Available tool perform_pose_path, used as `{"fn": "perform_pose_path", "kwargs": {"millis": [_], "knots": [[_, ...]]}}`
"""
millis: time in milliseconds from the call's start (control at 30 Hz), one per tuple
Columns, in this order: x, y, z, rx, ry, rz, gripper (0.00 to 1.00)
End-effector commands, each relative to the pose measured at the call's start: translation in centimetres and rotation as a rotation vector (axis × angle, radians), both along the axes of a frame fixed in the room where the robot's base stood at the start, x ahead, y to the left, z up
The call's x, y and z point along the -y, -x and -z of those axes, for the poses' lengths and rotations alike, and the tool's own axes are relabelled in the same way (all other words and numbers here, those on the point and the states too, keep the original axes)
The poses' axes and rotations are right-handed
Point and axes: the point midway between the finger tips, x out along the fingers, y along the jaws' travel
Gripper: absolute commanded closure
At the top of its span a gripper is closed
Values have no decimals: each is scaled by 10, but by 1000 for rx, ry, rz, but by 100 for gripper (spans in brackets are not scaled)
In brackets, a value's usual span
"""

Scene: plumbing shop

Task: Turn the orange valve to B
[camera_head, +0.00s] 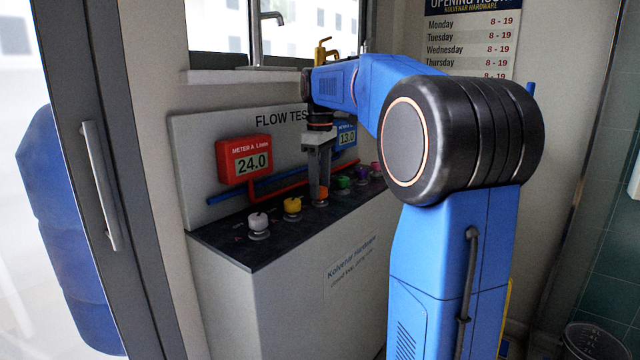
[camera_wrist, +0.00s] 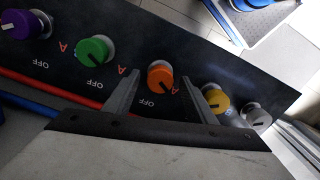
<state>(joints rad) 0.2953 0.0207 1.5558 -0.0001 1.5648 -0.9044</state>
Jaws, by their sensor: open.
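The orange valve (camera_wrist: 160,74) is a round knob on the dark panel top, with a dark pointer mark toward the picture's lower edge, near the letter A. In the head view the orange valve (camera_head: 321,203) is partly hidden behind my fingers. My gripper (camera_head: 318,178) points down over it. In the wrist view my gripper (camera_wrist: 160,82) is open, one finger on each side of the orange valve. Contact cannot be told. No B label is readable near it.
A white knob (camera_head: 258,221) and a yellow knob (camera_head: 292,205) stand left of it; green (camera_head: 342,183) and purple (camera_head: 375,168) knobs stand right. Red meter A (camera_head: 244,157) reads 24.0 and blue meter B (camera_head: 347,137) 13.0. Red and blue pipes run behind.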

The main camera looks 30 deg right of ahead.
Motion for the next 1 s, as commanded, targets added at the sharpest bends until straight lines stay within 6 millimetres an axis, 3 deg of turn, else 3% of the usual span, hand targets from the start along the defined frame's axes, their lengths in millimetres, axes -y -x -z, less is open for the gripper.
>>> {"fn": "perform_pose_path", "kwargs": {"millis": [133, 300, 667, 1000], "knots": [[0, 0, 0, 0, 0, 0, 49], [0, 0, 0, 0, 0, 0, 90], [0, 0, -1, 0, 0, 39, 90], [0, 0, -1, 0, 0, 261, 90]]}}
